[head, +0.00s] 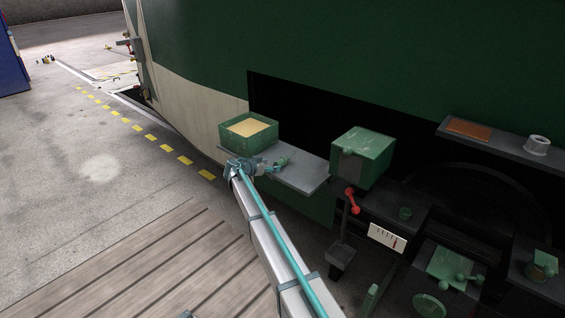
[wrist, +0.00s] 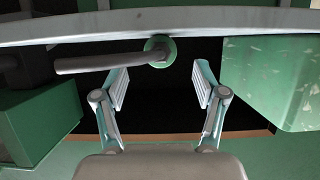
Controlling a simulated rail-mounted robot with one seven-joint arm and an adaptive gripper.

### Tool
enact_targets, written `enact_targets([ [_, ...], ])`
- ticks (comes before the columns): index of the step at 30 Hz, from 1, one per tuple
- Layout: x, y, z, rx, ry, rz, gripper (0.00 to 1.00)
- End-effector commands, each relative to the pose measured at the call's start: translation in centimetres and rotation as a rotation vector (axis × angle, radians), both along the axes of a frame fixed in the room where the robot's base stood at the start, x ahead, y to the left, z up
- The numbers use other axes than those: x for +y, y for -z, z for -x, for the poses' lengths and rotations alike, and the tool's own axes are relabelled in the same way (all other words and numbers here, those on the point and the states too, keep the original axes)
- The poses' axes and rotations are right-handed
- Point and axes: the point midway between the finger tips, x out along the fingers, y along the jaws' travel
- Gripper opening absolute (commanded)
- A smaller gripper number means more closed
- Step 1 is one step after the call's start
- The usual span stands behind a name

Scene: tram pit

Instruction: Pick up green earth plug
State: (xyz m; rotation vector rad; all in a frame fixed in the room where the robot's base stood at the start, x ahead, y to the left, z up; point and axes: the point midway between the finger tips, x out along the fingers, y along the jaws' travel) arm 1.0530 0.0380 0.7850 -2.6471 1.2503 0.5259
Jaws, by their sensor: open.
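A small green plug-like piece (head: 282,162) is at the edge of the grey shelf (head: 305,178) in the head view, just beyond my gripper (head: 266,167). In the wrist view, a green round piece with a grey rod (wrist: 158,50) shows just ahead of the fingertips; I take it to be the earth plug. My gripper (wrist: 160,84) is open, with one finger on each side of the line to this piece. Nothing is between the pads. Whether the fingers touch the piece cannot be told in the head view.
An open green box with yellowish contents (head: 248,131) stands on the shelf. A worn green box (head: 363,158) stands at the right, above a red-knobbed lever (head: 351,200). The green and cream tram body (head: 200,100) rises behind. Wooden boards and open floor lie left of my arm.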

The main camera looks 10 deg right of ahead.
Motion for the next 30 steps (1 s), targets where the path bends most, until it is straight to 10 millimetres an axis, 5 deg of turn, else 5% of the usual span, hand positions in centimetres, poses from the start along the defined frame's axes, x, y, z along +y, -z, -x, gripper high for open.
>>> enact_targets([
  [12, -3.3, 1.8, -2.8, 0.001, 0.001, 0.001, 0.71],
  [20, -3.4, 2.0, -2.9, 0.000, 0.000, 0.000, 0.69],
  [30, -3.4, 1.9, -2.9, 0.000, 0.000, 0.000, 0.13],
])
